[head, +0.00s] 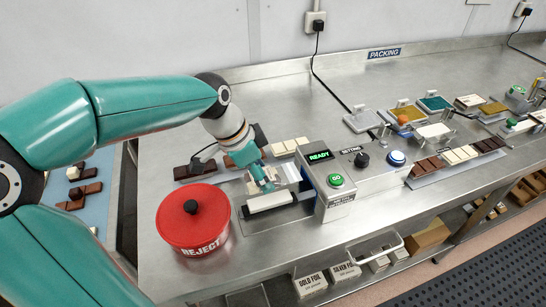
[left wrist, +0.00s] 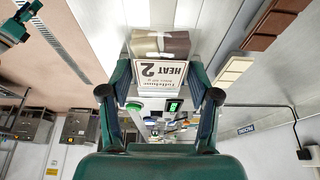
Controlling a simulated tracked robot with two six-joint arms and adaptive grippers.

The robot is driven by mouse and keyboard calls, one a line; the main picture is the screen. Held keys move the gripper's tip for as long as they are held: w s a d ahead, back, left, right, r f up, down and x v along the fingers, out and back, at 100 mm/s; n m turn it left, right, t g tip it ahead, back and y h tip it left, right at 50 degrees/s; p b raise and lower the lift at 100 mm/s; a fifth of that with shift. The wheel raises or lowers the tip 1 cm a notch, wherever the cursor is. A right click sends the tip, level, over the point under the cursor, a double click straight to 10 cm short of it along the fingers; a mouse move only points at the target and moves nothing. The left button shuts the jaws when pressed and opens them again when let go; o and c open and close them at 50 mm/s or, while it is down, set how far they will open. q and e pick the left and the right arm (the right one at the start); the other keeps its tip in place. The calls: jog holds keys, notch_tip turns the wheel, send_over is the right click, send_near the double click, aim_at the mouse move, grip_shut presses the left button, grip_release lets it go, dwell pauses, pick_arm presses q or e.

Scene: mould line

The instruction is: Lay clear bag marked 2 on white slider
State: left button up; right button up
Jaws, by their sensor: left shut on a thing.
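The clear bag marked 2 (left wrist: 160,75) is between the fingers of my left gripper (left wrist: 161,92) in the left wrist view. Its white label reads HEAT 2, upside down, and brown and grey contents show beside it. In the head view my left gripper (head: 264,183) is shut on the bag, just behind the white slider (head: 270,202). The fingers partly hide the bag there. The slider lies at the left end of the sealing machine, and no bag shows on its top. Part of my right arm shows at the upper left of the left wrist view; its jaws are unclear.
A red REJECT tin (head: 193,222) stands left of the slider. The machine's grey control box (head: 328,180) with a READY display stands right of it. A dark chocolate bar (head: 195,170) and a cream bar (head: 289,146) lie behind. The steel bench behind the machine has free room.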

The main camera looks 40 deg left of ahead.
pick_arm(q)
jog(key=shift+w+f, duration=0.1)
jog(key=shift+w, duration=0.15)
jog(key=shift+f, duration=0.15)
jog(key=shift+s+f+b, duration=0.1)
jog(key=shift+f+b, duration=0.4)
jog(key=shift+b, duration=0.05)
notch_tip(320, 180, down, 3)
jog(key=shift+a+f+b, duration=0.1)
jog(key=shift+b, duration=1.05)
jog(key=shift+f+b, duration=0.8)
jog(key=shift+s, duration=0.2)
jog(key=shift+f+b, duration=0.2)
jog(key=shift+b, duration=0.4)
